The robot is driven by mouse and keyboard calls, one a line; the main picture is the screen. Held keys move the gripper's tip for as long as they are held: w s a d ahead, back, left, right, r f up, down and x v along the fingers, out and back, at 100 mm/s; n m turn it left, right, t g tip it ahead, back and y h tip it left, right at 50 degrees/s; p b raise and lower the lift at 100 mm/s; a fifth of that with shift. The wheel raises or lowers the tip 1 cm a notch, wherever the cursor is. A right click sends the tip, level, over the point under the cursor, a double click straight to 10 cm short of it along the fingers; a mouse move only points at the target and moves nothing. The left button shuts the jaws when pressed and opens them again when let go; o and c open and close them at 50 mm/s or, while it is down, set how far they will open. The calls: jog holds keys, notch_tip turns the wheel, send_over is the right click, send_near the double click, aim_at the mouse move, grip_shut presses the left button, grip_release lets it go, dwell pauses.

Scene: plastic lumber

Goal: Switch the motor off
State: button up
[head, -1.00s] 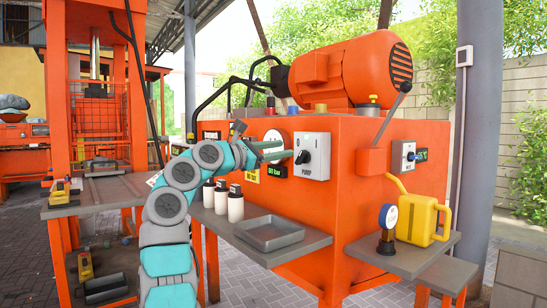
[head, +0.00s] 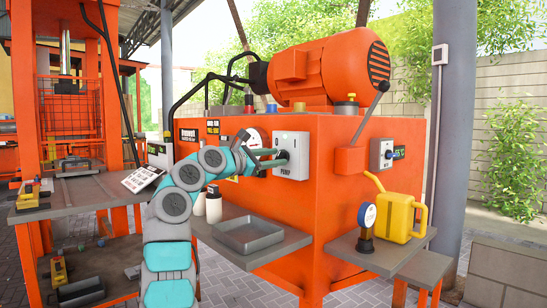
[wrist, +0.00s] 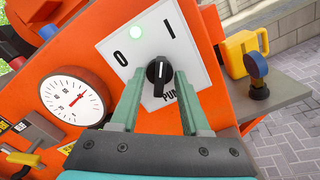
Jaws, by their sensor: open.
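The orange motor (head: 335,75) sits on top of the orange power unit (head: 335,135). A white switch panel (head: 301,143) marked PUMP is on its front face. The exact setting of the knob is hard to tell. My gripper (wrist: 158,84) is open, with one green finger on each side of the knob. I cannot tell whether they touch it. In the head view my gripper (head: 279,157) hides the knob.
A round gauge (wrist: 72,98) is left of the panel. A grey tray (head: 248,235) and white bottles (head: 213,205) stand on a shelf below. A second small switch (head: 382,154), a lever (head: 372,108), a yellow can (head: 398,217) and a standing gauge (head: 366,220) are at right.

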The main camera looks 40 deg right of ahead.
grip_shut()
dwell(0.3)
dwell(0.3)
